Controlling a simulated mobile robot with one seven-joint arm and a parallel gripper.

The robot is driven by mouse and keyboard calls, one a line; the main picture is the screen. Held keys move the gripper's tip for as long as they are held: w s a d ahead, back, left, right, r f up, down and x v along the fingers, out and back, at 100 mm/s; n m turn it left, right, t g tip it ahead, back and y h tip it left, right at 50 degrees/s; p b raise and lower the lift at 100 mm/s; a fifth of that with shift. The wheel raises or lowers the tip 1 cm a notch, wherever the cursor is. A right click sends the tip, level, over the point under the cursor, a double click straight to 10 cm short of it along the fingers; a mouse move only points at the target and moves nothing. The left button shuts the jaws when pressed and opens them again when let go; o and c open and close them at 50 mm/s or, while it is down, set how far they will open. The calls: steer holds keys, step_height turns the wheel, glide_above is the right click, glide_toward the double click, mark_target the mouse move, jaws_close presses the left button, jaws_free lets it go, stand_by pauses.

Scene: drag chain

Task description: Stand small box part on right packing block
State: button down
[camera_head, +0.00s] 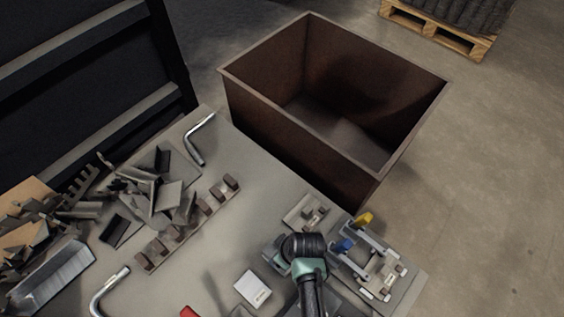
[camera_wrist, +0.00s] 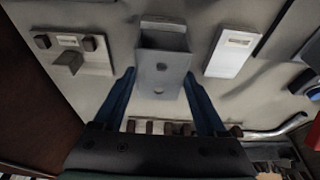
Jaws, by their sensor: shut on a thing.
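The small box part (camera_wrist: 163,72), grey with an open top and small round holes in its face, is between the two blue fingers of my gripper (camera_wrist: 160,75) in the wrist view. The gripper is shut on it. In the head view my gripper (camera_head: 280,256) is over the front right of the table, and my wrist hides the part. A plate with small brown blocks (camera_head: 305,213) lies beyond the gripper; it also shows in the wrist view (camera_wrist: 98,62). I cannot tell which block is the right packing block, or whether the part touches anything below.
A clamp fixture (camera_head: 372,264) with blue and yellow handles stands to the right. A white box (camera_head: 252,289) lies left of my arm. A strip of brown blocks (camera_head: 190,224) and scrap parts (camera_head: 165,190) lie left. A large brown bin (camera_head: 300,125) stands behind the table.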

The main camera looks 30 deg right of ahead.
steer(key=shift+f+b, duration=0.45)
steer(key=shift+f, duration=0.15)
stand_by(0.3)
stand_by(0.4)
jaws_free()
steer(key=p+v, duration=0.5)
steer(key=v, duration=0.8)
steer(key=shift+w, duration=0.15)
